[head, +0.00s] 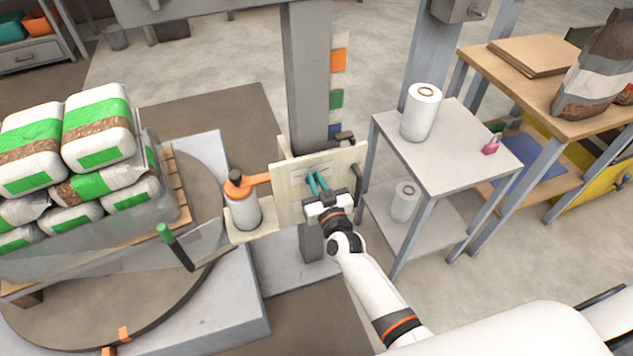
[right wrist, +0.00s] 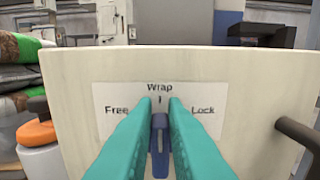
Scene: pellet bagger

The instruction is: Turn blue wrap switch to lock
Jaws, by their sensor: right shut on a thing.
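The blue wrap switch (right wrist: 159,140) is on a cream panel (right wrist: 80,75) with a white label reading "Wrap", "Free" on the left and "Lock" on the right. Its handle stands about upright, between the two words. The teal fingers of my right gripper (right wrist: 160,125) are on both sides of the handle and shut on it. In the head view my right gripper (head: 317,184) is at the front of the panel (head: 288,195), and its fingers hide the switch. My left gripper is not seen.
A black handle (right wrist: 298,132) sticks out at the panel's right. A wrap roll with an orange top (head: 243,205) stands at its left. A pallet of bags (head: 97,125) is further left. A grey table (head: 455,150) with white rolls stands right.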

